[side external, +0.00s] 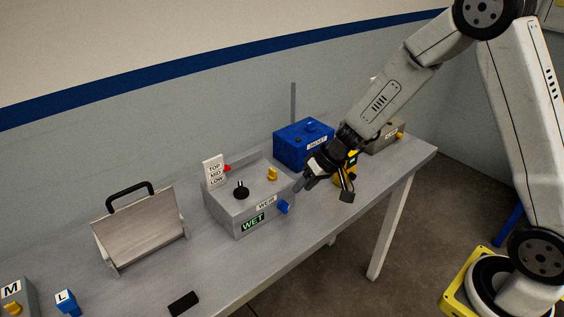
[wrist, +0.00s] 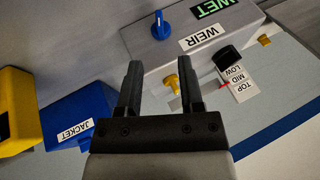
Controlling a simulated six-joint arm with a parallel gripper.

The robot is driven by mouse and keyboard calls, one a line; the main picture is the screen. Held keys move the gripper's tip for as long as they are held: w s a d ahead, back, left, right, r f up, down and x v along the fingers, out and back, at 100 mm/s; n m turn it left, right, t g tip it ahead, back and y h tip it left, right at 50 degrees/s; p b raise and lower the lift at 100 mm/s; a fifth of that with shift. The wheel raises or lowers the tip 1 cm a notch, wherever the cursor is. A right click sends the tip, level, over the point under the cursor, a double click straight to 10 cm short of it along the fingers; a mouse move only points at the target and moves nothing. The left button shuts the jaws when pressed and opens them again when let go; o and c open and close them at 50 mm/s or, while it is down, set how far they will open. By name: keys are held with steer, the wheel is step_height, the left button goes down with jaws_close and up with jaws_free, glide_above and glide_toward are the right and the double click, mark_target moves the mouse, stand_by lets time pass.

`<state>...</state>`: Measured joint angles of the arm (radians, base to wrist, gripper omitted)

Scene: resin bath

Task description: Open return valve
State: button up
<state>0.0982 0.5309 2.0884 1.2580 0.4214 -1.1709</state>
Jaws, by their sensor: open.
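My gripper (side external: 312,178) is open and empty, above the table near the right end of the grey WEIR box (side external: 233,211). In the wrist view, my gripper (wrist: 147,80) has its two dark fingers apart with nothing between them. The WEIR box carries a blue knob (side external: 282,207) on its front face, also in the wrist view (wrist: 162,26). A yellow knob (side external: 272,174) stands on its far side and shows just beyond my fingers in the wrist view (wrist: 171,82). No label reading "return" is legible, so I cannot tell which knob is the return valve.
The blue JACKET box (side external: 290,147) stands behind my gripper, with a yellow object (wrist: 16,110) beside it. A TOP/MID/LOW sign (side external: 214,171) and a black knob (side external: 241,190) are at the WEIR box. A handled plate (side external: 140,235) stands left. The front table strip is mostly clear.

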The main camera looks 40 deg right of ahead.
mark_target(287, 204)
steer(key=shift+f, duration=0.1)
steer(key=shift+x, duration=3.8)
jaws_close()
